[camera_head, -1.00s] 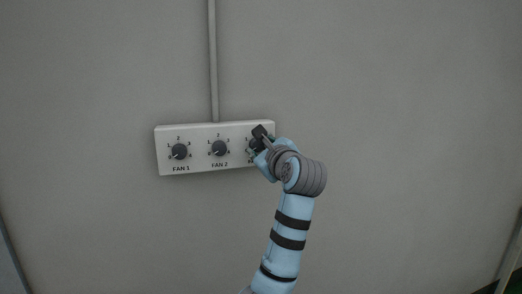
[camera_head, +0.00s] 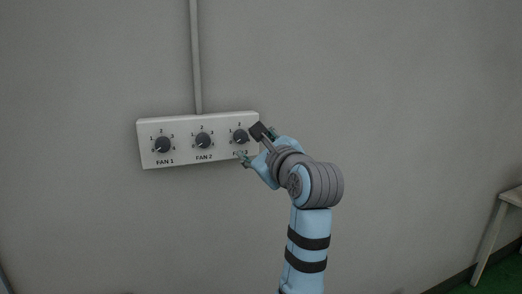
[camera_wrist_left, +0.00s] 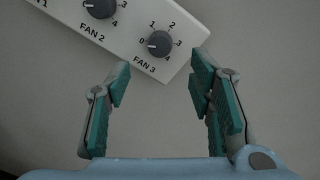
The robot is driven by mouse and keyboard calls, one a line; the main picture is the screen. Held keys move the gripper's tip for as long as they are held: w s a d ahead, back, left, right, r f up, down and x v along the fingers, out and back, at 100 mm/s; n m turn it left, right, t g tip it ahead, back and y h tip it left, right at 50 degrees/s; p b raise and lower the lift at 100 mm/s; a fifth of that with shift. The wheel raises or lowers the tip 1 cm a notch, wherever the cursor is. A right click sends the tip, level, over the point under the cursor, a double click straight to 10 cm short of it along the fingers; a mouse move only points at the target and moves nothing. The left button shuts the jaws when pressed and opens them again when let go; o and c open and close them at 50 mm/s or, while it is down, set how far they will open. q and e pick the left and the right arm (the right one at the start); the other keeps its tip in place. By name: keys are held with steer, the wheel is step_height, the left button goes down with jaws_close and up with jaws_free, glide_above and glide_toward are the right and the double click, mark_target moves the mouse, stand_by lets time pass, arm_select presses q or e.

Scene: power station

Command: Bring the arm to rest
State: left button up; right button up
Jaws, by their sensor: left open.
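The white panel (camera_head: 182,152) on the wall carries three dark knobs, FAN 1 (camera_head: 163,145), FAN 2 (camera_head: 203,140) and FAN 3 (camera_head: 240,136). My left gripper (camera_head: 251,145) is at the panel's right end, close to the FAN 3 knob, and partly covers its label. In the left wrist view the gripper (camera_wrist_left: 160,72) is open and empty, with its green-padded fingers apart. The FAN 3 knob (camera_wrist_left: 159,43) shows beyond the fingertips, not between them. Its pointer seems to face 0. My right gripper is not in view.
A grey conduit (camera_head: 196,60) runs up the wall from the panel. The grey wall (camera_head: 400,120) around it is otherwise bare. A pale table or stool (camera_head: 510,196) stands at the far right above a green floor (camera_head: 505,270).

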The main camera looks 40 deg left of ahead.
arm_select(q)
steer(key=v, duration=0.3)
steer(key=shift+s+d, duration=0.25)
steer(key=shift+d, duration=0.1)
